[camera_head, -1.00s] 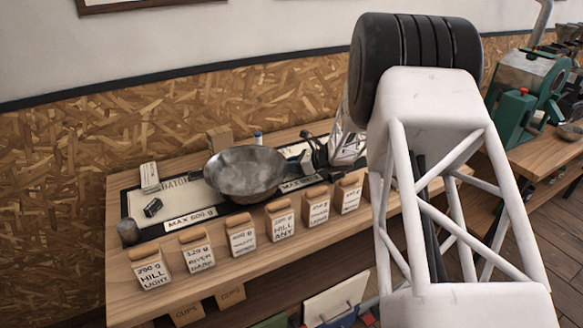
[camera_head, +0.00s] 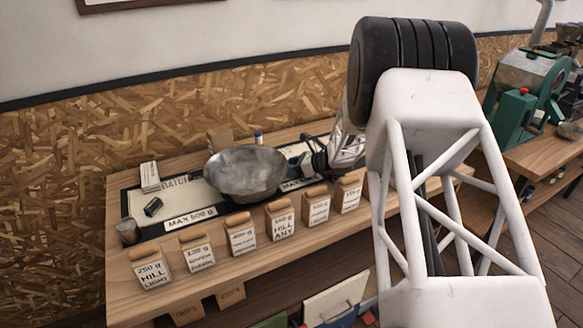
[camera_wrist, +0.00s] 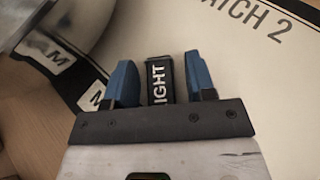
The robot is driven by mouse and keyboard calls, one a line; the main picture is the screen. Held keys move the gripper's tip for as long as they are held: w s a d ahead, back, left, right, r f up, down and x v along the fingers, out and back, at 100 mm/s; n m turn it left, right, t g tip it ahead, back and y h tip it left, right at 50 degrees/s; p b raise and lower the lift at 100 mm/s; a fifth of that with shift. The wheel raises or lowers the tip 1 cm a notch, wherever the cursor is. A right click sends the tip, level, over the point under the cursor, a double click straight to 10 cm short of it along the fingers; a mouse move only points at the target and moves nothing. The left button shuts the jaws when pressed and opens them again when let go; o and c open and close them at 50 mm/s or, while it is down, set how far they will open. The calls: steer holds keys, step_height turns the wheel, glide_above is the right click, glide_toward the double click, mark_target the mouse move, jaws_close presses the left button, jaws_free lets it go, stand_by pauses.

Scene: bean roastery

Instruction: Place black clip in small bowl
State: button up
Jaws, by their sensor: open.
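In the wrist view a small black block-like piece with white letters "IGHT" (camera_wrist: 160,82), which looks like the black clip, lies on the pale mat between my fingers. My gripper (camera_wrist: 162,84) is open, with one blue finger on each side of the piece and a gap showing. In the head view my gripper (camera_head: 313,158) is low over the mat, just right of a grey metal bowl (camera_head: 247,174), and the black piece cannot be made out there. The bowl's side also shows at the wrist view's upper left (camera_wrist: 75,22). It is the only bowl I clearly see.
Several labelled brown bags (camera_head: 282,222) line the front of the wooden bench (camera_head: 225,272). A dark cup-like container (camera_head: 128,232) stands at the left, near a small dark object (camera_head: 153,206) on the mat. A green machine (camera_head: 520,105) stands at the right.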

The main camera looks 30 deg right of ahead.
steer(key=shift+r, duration=0.2)
steer(key=shift+s+d+r, duration=0.2)
steer(key=shift+s+d, duration=0.2)
steer(key=v, duration=0.4)
steer(key=shift+r, duration=0.2)
step_height(320, 180, up, 6)
steer(key=shift+r, duration=0.25)
steer(key=shift+w+a, duration=0.1)
